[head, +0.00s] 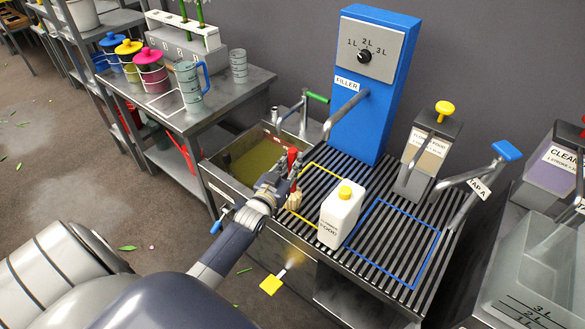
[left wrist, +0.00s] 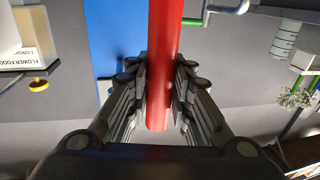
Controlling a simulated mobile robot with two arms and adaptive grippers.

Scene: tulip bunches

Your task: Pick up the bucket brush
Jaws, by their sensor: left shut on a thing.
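The bucket brush shows in the head view as a red handle (head: 292,155) with pale bristles (head: 294,200) below it, upright at the left side of the slatted rack. My left gripper (head: 283,178) is shut on the red handle. In the left wrist view the red handle (left wrist: 162,60) runs between the two dark fingers (left wrist: 160,95), which press on it from both sides. The fingers hide part of the brush in the head view. I cannot tell if the bristles touch the rack. My right gripper is not in view.
A white bottle with a yellow cap (head: 340,215) stands close right of the brush on the slatted rack (head: 385,200). A sink of greenish liquid (head: 255,160) lies to the left. The blue filler (head: 365,110) stands behind. The blue-outlined area (head: 400,250) is clear.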

